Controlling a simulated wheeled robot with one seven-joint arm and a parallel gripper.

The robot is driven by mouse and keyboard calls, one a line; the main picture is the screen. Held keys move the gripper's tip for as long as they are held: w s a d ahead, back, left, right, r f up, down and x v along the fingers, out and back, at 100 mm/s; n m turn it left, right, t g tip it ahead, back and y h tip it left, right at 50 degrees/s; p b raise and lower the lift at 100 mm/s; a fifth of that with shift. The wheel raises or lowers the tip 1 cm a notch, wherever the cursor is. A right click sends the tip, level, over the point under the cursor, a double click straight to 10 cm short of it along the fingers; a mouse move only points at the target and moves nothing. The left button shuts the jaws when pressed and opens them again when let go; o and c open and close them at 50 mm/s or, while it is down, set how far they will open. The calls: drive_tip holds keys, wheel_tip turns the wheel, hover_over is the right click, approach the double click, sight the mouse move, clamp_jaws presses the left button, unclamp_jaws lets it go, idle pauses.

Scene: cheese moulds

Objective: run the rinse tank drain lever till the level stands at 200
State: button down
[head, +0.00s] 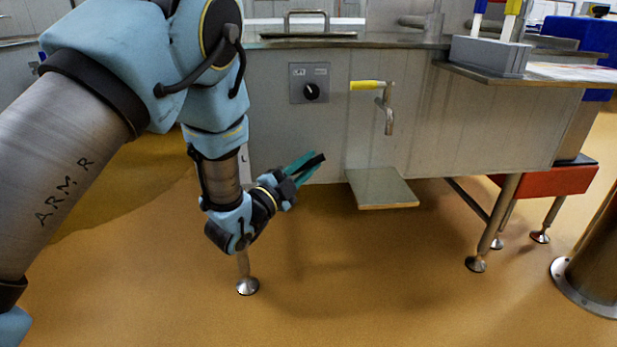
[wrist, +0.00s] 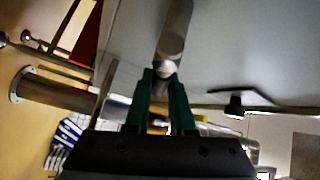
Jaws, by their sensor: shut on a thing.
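The drain tap on the tank's front has a yellow lever (head: 368,86), which lies level and points left. Its bent metal spout (head: 388,118) hangs below. My gripper (head: 314,158) is low and left of the tap, its teal fingers pointing up and right, and looks clear of the lever in the head view. A grey round rod (wrist: 174,35) shows just past the fingertips. No level reading is legible.
A black dial (head: 311,91) is on the rinse tank (head: 270,130) left of the tap. A small metal shelf (head: 382,188) juts out below the spout. A grey holder (head: 490,56) stands on the side table. Open floor (head: 350,290) lies below.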

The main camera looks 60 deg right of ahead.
drive_tip(key=shift+w+a+r+n+h+b, duration=0.15)
drive_tip(key=shift+r+n+h+b, duration=0.1)
drive_tip(key=shift+n+h+b, duration=0.2)
drive_tip(key=c, duration=0.8)
unclamp_jaws()
drive_tip(key=shift+o, duration=0.2)
drive_tip(key=p+v, duration=0.2)
drive_tip(key=v, duration=0.8)
drive_tip(key=shift+a, duration=0.45)
